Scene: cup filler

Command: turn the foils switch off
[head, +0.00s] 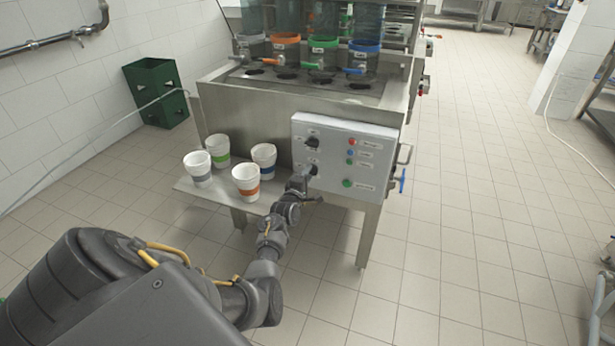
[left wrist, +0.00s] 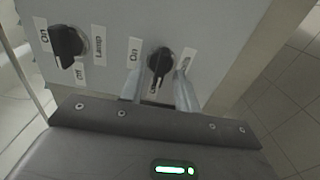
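The white control panel (head: 343,155) is on the front of the steel filler. It carries two black rotary switches, an upper one (head: 312,143) and a lower one (head: 314,170). In the left wrist view, the switch beside the "Lamp" label (left wrist: 68,43) is at the left. The other switch (left wrist: 160,62) sits between the fingers of my left gripper (left wrist: 159,76). The fingers stand apart, one on each side of its knob, and contact is not clear. Its labels are partly hidden or unreadable. In the head view my left gripper (head: 299,182) is at the panel's lower left. My right gripper is not in view.
Several paper cups, one with an orange band (head: 246,182), stand on the steel shelf (head: 215,197) left of the panel. Coloured buttons (head: 350,153) are on the panel's right half. A green crate (head: 155,92) is by the wall.

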